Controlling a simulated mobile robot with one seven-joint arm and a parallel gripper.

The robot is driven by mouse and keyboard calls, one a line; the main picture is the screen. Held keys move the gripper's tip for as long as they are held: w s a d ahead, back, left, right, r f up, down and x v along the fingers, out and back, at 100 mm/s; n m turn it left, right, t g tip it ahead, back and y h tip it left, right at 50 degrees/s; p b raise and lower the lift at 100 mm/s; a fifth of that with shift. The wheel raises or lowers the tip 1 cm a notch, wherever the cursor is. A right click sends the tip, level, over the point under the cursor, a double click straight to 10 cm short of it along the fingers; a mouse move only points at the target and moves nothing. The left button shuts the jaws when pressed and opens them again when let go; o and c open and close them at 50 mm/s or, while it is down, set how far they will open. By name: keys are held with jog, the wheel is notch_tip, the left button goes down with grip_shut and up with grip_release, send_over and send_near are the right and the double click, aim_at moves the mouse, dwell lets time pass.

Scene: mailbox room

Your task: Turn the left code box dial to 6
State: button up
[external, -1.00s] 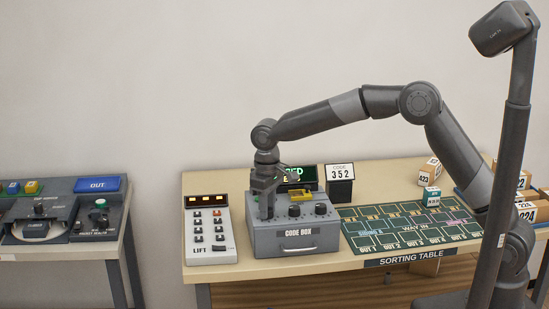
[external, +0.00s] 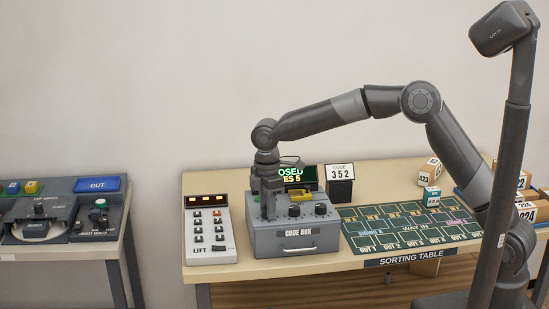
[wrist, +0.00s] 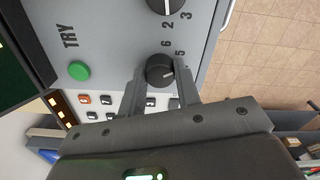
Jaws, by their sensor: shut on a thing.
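The grey code box (external: 275,240) stands on the sorting table. Its left dial (wrist: 158,68) is a black knob with a pale mark on it. My gripper (wrist: 160,85) is shut on this dial, with one finger on each side. The numbers 6 and 5 are printed beside the dial in the wrist view; I cannot read exactly where the mark points. The middle dial (wrist: 165,5) shows at the top, near 2 and 3. In the external view my gripper (external: 268,214) comes down from above and hides the left dial.
A green TRY button (wrist: 79,70) is on the box. A display (external: 297,177) behind it reads partly "OSED" and "ES 5". A card (external: 340,172) shows code 352. The lift panel (external: 208,240) stands close to the left, the sorting board (external: 410,228) to the right.

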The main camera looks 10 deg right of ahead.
jog(key=n, duration=0.4)
jog(key=shift+n, duration=2.8)
jog(key=o, duration=1)
notch_tip(320, 180, up, 11)
jog(key=shift+f, duration=0.1)
